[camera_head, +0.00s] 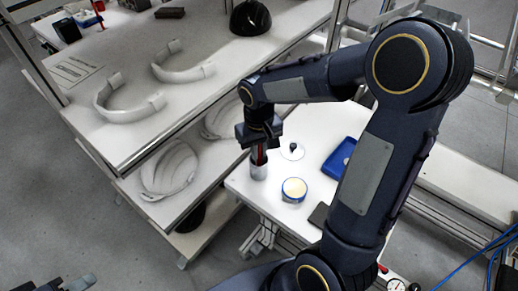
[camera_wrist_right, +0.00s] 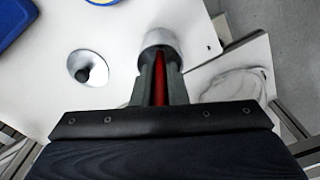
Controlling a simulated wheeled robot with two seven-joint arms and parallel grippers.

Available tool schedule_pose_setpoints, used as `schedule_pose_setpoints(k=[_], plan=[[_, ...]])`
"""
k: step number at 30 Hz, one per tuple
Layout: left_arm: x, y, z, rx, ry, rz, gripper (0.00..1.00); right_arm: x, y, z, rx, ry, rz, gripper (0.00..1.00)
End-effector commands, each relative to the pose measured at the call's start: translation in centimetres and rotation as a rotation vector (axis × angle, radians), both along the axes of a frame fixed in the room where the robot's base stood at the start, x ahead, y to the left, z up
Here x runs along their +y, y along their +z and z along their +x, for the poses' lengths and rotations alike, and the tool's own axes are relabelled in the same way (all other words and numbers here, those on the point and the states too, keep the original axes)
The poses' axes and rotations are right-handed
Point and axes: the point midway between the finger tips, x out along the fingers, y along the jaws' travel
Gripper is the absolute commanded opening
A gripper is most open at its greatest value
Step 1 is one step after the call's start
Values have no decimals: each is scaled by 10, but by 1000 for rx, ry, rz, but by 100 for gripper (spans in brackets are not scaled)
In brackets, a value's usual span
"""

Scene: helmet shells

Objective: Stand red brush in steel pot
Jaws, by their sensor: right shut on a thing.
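My right gripper (camera_head: 258,146) is shut on the red brush (camera_head: 259,156) and holds it upright over the steel pot (camera_head: 258,172). The pot stands near the left edge of the white table. In the right wrist view the red brush (camera_wrist_right: 158,82) shows as a strip between the two dark fingers (camera_wrist_right: 161,72), and the grey pot (camera_wrist_right: 160,39) is right beyond the fingertips. The brush's lower end meets the pot's mouth in the picture; how deep it sits is hidden. Dark parts at the bottom left corner look like my left gripper (camera_head: 62,284), mostly cut off.
On the white table (camera_head: 245,190) are a round tin (camera_head: 294,190), a white disc with a black knob (camera_head: 292,151), a blue tray (camera_head: 340,158) and a dark flat piece (camera_head: 319,214). A shelf with white helmet shells (camera_head: 168,168) stands close on the left.

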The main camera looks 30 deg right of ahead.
Motion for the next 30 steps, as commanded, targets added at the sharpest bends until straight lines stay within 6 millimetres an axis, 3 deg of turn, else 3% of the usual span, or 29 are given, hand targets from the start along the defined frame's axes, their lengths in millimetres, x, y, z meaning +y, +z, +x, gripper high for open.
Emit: schedule_pose_setpoints(k=[2, 3, 8, 20, 30], plan=[[0, -3, 0, 0, 0, 0, 36, 0, -4, 0, 0, 0, 0, 0], [0, -3, 0, 0, 0, 0, 36, 0, -4, 0, 0, 0, 0, 14], [0, -2, 0, 0, 0, 0, 36, 0, -3, 0, 0, 0, 0, 34], [0, 1, 0, 0, 0, 0, 36, 0, 7, 1, -4, 0, 0, 34], [0, 3, 0, 0, 0, 0, 36, 0, 76, 1, -6, 0, 0, 34]])
